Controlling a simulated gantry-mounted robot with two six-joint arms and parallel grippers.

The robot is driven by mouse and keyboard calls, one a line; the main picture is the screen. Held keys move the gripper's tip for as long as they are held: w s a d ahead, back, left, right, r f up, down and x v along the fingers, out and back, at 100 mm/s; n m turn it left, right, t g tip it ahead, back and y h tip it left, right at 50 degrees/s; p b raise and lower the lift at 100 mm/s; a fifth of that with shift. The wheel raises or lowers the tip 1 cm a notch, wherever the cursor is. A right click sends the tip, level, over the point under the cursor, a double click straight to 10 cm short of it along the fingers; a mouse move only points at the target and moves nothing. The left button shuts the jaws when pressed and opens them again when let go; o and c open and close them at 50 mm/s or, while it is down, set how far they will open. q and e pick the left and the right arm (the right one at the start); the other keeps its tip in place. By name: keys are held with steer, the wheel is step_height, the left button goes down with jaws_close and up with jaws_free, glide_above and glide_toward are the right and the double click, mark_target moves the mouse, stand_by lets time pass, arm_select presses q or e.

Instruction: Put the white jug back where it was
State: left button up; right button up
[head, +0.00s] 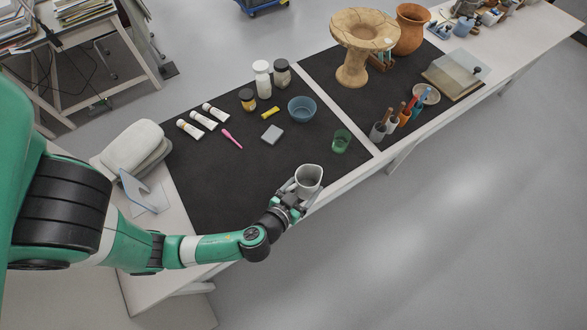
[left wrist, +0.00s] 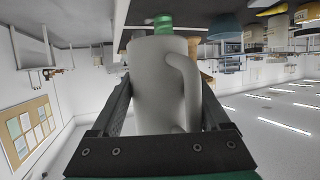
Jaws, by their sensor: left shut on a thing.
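The white jug (head: 308,178) is held in my left gripper (head: 293,190) near the front edge of the table, in the head view. It looks upright there, with its open top facing up. In the left wrist view the jug (left wrist: 158,85) fills the space between the two dark fingers (left wrist: 162,115), and its handle shows on the right side. The fingers are shut on its body. Whether its base touches the black mat (head: 215,185) is hard to tell. My right gripper is in neither view.
A green glass (head: 341,142) stands just behind the jug, with a blue bowl (head: 301,110) farther back. The mat's front left part is clear. A footed clay vessel (head: 353,70) stands at the right.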

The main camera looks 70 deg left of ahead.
mark_target(302, 182)
arm_select(q)
steer(key=a+f+b, duration=0.2)
steer(key=b, duration=0.2)
steer(key=shift+a+f, duration=0.15)
steer(key=shift+a, duration=0.05)
steer(key=a+f, duration=0.2)
steer(key=a, duration=0.1)
steer(key=a+f, duration=0.2)
steer(key=a, duration=0.1)
steer(key=a+f, duration=0.2)
steer(key=a, duration=0.1)
steer(key=shift+w+a+f, duration=0.1)
steer(key=shift+w+f, duration=0.2)
step_height(302, 182, down, 3)
steer(key=shift+f+b, duration=0.1)
steer(key=shift+b, duration=0.7)
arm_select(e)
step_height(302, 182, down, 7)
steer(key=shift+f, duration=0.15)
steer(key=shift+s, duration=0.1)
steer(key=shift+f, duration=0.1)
arm_select(q)
steer(key=o, duration=1.5)
